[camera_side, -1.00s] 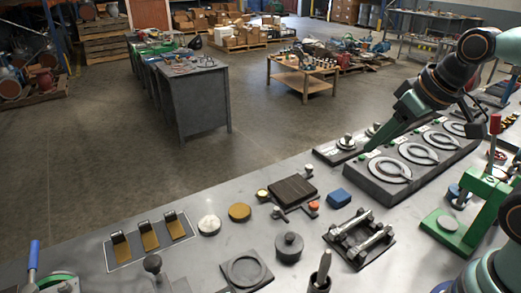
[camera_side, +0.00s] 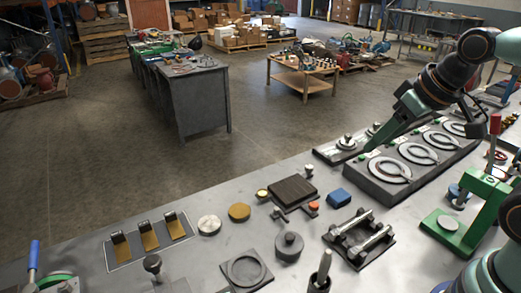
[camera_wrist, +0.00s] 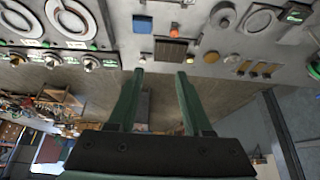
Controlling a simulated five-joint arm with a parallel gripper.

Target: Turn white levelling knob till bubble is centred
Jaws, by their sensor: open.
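A small dark platform (camera_side: 293,190) with a ribbed brown top stands on the grey bench in the side view, and it also shows in the wrist view (camera_wrist: 171,50). Small knobs surround it: a white one (camera_side: 308,171) at the back right, an orange one (camera_side: 314,206) at the front right, and a pale yellow one (camera_side: 262,195) at the left. I cannot make out a bubble. My gripper (camera_wrist: 160,73) is open and empty. In the side view it is up and right of the platform, apart from the knobs.
A blue block (camera_side: 339,197) sits right of the platform. A panel of round dials (camera_side: 382,188) lies under my arm. A gold disc (camera_side: 239,212), a white disc (camera_side: 209,225) and a switch plate (camera_side: 149,240) are to the left. A clamp-like fixture (camera_side: 358,238) is in front.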

